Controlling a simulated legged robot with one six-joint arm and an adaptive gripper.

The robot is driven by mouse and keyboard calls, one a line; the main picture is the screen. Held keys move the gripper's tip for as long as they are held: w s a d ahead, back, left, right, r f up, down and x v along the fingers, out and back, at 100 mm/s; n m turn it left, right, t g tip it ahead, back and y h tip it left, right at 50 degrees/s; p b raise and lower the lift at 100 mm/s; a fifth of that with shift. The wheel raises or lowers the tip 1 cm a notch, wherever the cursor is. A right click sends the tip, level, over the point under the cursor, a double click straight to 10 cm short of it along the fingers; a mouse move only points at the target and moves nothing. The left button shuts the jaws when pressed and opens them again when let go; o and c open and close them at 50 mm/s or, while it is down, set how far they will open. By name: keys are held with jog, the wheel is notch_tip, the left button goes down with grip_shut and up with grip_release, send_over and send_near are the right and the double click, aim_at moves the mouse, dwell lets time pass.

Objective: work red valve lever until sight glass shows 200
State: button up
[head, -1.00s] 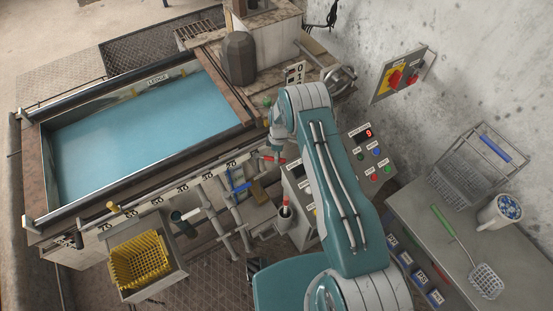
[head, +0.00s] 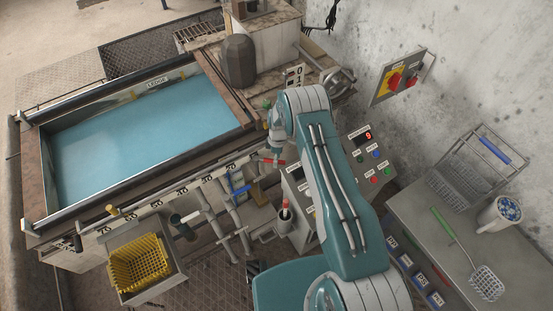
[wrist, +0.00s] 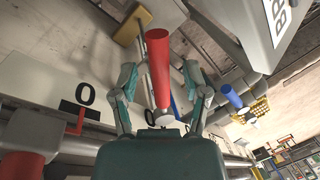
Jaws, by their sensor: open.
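The red valve lever (wrist: 160,70) is a tapered handle in the wrist view, standing between the two fingers of my gripper (wrist: 161,82). The fingers are open, one on each side of it, and gaps show between them and the handle. In the head view the red lever (head: 272,161) shows just below my wrist, at the tank's near right corner; the fingers are hard to make out there. A white plate (wrist: 45,90) with a black 0 and a red pointer stands at the left of the wrist view. I cannot tell whether it belongs to the sight glass, and no 200 reading is legible.
A blue valve handle (head: 240,189) sits left of the red lever, among grey pipes. A tank of blue liquid (head: 140,115) lies beyond. A yellow basket (head: 140,264) stands at lower left. A control panel (head: 366,160) and a bench (head: 440,225) are at right.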

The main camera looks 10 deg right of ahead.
notch_tip(320, 180, up, 12)
jog(key=w, duration=0.2)
jog(key=shift+w+d+f, duration=0.15)
jog(key=shift+d+f, duration=0.05)
jog(key=shift+d, duration=0.1)
